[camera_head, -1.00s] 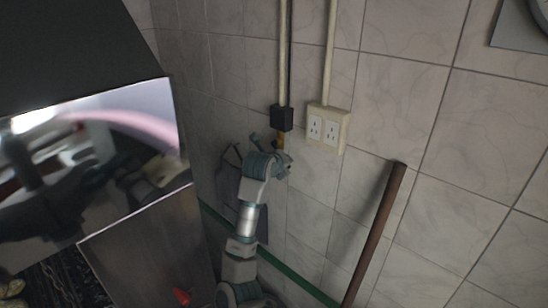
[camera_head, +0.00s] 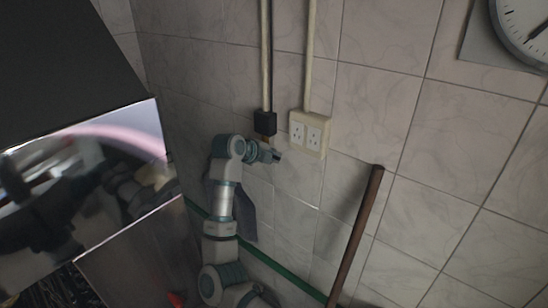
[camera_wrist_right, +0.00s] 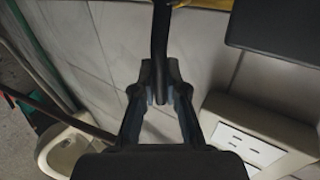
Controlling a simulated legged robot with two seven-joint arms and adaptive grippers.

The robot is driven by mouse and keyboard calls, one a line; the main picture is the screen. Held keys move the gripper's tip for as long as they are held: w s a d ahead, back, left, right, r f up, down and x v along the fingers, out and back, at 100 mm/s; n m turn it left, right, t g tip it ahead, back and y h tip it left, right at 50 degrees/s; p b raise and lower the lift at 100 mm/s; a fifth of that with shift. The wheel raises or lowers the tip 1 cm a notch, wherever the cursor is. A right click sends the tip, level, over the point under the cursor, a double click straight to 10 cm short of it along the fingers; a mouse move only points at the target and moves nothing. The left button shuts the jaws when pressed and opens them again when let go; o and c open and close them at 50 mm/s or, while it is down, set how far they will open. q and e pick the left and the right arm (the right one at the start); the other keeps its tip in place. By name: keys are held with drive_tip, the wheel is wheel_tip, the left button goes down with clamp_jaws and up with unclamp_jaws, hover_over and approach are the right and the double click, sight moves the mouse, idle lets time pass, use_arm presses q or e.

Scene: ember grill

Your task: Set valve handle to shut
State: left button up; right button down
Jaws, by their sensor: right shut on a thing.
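The valve handle (camera_wrist_right: 160,50) is a dark, narrow lever in the right wrist view. It comes down from the top edge, near a yellow pipe part (camera_wrist_right: 205,4), and its end lies between my right fingers. My right gripper (camera_wrist_right: 160,80) is shut on this handle. In the head view my right gripper (camera_head: 275,156) is just below a black box (camera_head: 264,123) on the wall pipe and points right. The valve body is mostly hidden there, and the handle is too small to make out. My left gripper is not in view.
A white double socket (camera_head: 309,132) is on the tiled wall close to the right of the gripper. A brown pole (camera_head: 355,235) leans lower right. A green pipe (camera_head: 285,270) runs low along the wall. A shiny metal hood (camera_head: 95,180) stands at left.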

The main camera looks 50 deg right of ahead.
drive_tip(key=shift+w+r, duration=0.1)
idle(0.3)
drive_tip(key=c, duration=1.3)
unclamp_jaws()
drive_tip(key=shift+w+a, duration=0.1)
drive_tip(key=shift+o, duration=0.5)
drive_tip(key=shift+w, duration=0.15)
